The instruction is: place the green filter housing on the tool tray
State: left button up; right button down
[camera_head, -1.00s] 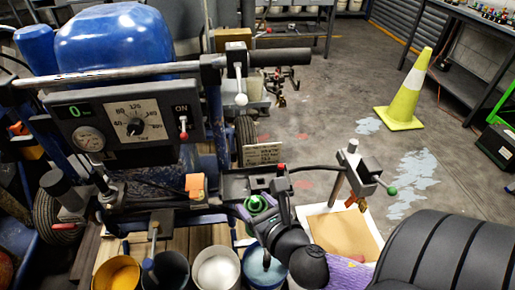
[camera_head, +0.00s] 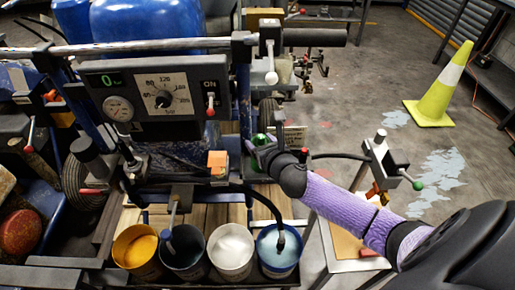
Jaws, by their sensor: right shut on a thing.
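The green filter housing (camera_head: 259,140) is small and mostly hidden by my right gripper (camera_head: 267,148). My right gripper is shut on it, just right of the machine's dial panel. My right arm, with a purple sleeve, comes in from the lower right. A dark ledge (camera_head: 150,190) below the panel carries an orange block; I cannot tell whether this is the tool tray. My left gripper is not in view.
Pots of yellow (camera_head: 136,250), dark (camera_head: 183,255), white (camera_head: 230,252) and blue (camera_head: 277,252) stand in front. A post with a clamp (camera_head: 382,165) stands right of my arm. A yellow cone (camera_head: 437,90) stands on the open floor.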

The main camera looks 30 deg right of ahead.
jog(key=shift+w, duration=0.7)
jog(key=shift+w+d+f, duration=0.1)
jog(key=shift+w+f, duration=0.1)
jog(key=shift+w, duration=0.05)
notch_tip(320, 180, down, 3)
jog(key=b, duration=0.2)
jog(key=shift+f+b, duration=0.1)
jog(key=shift+b, duration=0.25)
jog(key=shift+f, duration=0.15)
jog(key=shift+r, duration=0.2)
jog(key=shift+f, duration=0.15)
grip_release()
